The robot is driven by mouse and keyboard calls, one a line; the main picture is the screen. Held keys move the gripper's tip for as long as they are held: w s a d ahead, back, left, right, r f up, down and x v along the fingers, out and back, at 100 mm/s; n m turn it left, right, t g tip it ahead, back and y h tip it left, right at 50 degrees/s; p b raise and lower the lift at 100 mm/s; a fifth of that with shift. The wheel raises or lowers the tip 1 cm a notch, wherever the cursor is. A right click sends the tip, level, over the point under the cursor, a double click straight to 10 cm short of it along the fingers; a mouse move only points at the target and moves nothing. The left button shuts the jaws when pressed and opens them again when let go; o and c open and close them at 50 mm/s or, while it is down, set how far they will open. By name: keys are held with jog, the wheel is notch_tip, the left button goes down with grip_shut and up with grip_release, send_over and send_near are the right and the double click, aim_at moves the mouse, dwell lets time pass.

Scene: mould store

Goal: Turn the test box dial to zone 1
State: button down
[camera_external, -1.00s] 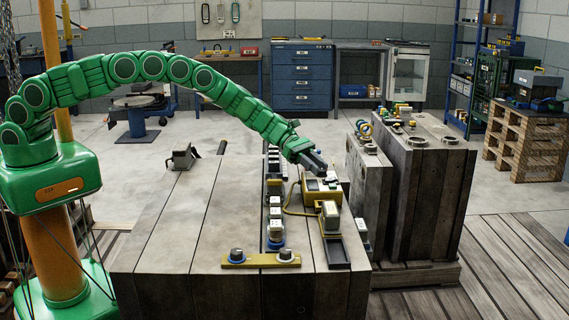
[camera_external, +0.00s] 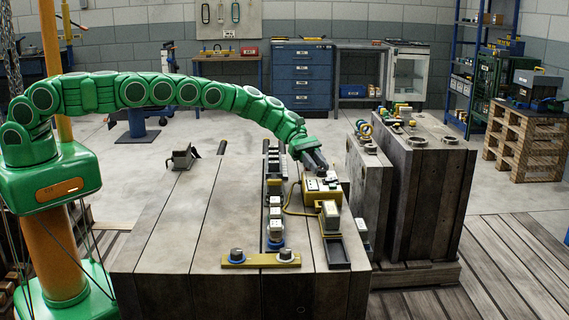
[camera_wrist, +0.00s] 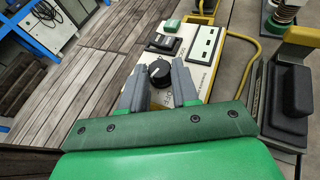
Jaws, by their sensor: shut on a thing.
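The test box (camera_external: 322,199) is a cream and yellow case on top of the large grey block. It also shows in the wrist view (camera_wrist: 190,78), with a rocker switch and a pale green panel beyond the dial. In the external view my gripper (camera_external: 321,170) hides the dial.
A yellow cable (camera_external: 292,205) loops beside the box. A white-topped device (camera_external: 330,214) and a dark tray (camera_external: 337,250) stand in front. A row of small parts (camera_external: 275,215) and a yellow bar with knobs (camera_external: 260,260) lie left. The block's left top is mostly clear.

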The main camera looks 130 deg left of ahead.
jog(key=shift+a+f+m+h, duration=0.2)
jog(key=shift+m+h, duration=0.2)
jog(key=shift+m, duration=0.1)
dwell(0.4)
jog(key=c, duration=0.9)
grip_release()
jog(key=shift+o, duration=0.2)
jog(key=shift+r, duration=0.15)
jog(key=v, duration=0.7)
jog(key=shift+s+r, duration=0.15)
jog(key=shift+s, duration=0.15)
jog(key=shift+a, duration=0.1)
